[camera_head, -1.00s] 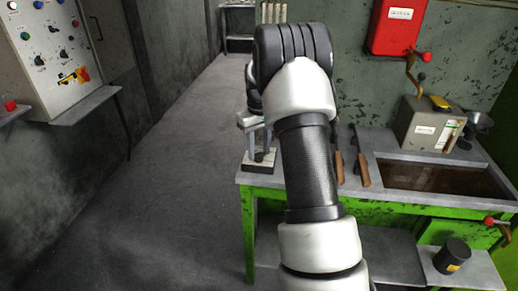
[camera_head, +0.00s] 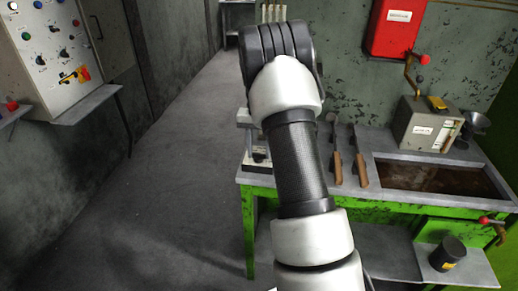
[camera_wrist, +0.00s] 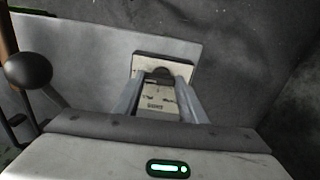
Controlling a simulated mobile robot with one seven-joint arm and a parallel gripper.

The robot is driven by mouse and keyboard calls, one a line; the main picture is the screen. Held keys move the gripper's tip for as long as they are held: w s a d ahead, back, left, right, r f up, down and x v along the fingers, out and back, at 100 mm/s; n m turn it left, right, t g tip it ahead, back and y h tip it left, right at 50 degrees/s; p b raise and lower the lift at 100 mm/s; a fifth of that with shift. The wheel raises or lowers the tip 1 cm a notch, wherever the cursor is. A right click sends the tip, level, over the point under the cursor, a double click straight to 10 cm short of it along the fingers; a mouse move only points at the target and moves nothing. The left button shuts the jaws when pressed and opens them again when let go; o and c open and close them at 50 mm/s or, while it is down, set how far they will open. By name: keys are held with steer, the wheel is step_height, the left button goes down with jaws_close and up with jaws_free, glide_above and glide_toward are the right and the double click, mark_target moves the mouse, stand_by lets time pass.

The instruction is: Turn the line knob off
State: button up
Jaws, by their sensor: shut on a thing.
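In the wrist view, a small dark rounded knob (camera_wrist: 161,71) sits on a pale beige plate (camera_wrist: 150,108) with a printed label. The two grey fingers of my gripper (camera_wrist: 164,80) reach to it, one on each side, and are shut on it. The fingertips cover part of the knob, so its turn position cannot be told. In the head view the pale plate (camera_head: 259,164) lies at the near left corner of the green bench's top (camera_head: 300,183), partly hidden by my arm. The knob itself cannot be made out there.
A control panel (camera_head: 38,40) with several knobs and lamps is at the left. Wooden-handled tools (camera_head: 361,170), a grey box (camera_head: 420,127) and a dark basin (camera_head: 430,179) are on the bench. A red box (camera_head: 392,30) hangs above. The floor (camera_head: 180,180) at left is clear.

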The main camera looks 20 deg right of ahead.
steer(key=shift+r+m, duration=0.1)
steer(key=shift+m, duration=0.2)
steer(key=o, duration=1.1)
steer(key=shift+c, duration=0.2)
step_height(320, 180, up, 17)
steer(key=p, duration=0.1)
steer(key=shift+r+p, duration=0.15)
steer(key=shift+p, duration=0.15)
